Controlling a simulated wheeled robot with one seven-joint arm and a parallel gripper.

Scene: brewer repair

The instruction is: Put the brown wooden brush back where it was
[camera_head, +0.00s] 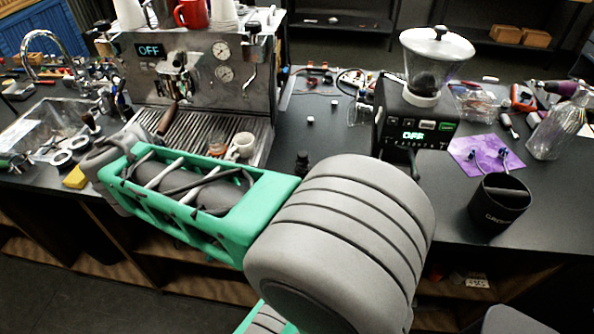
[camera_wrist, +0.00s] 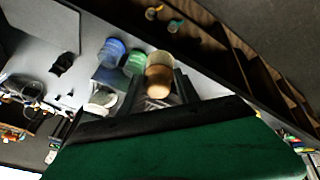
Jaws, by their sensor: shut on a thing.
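The brown wooden brush (camera_wrist: 158,82) shows in the wrist view as a short round tan and brown piece between the dark fingers of my gripper (camera_wrist: 157,92). My gripper is shut on it. Its lower part is hidden by the gripper. In the head view my own green and grey arm reaches left over the counter's front edge and hides the gripper. I cannot make out the brush there with certainty.
The espresso machine (camera_head: 150,75) stands at the back left, with a white cup (camera_head: 241,146) on its tray. A cluttered sink (camera_head: 45,125) lies left. A grinder (camera_head: 415,120), purple cloth (camera_head: 487,155) and black knock bin (camera_head: 499,203) are right. In the wrist view, blue (camera_wrist: 112,52) and green (camera_wrist: 135,62) round things sit close by.

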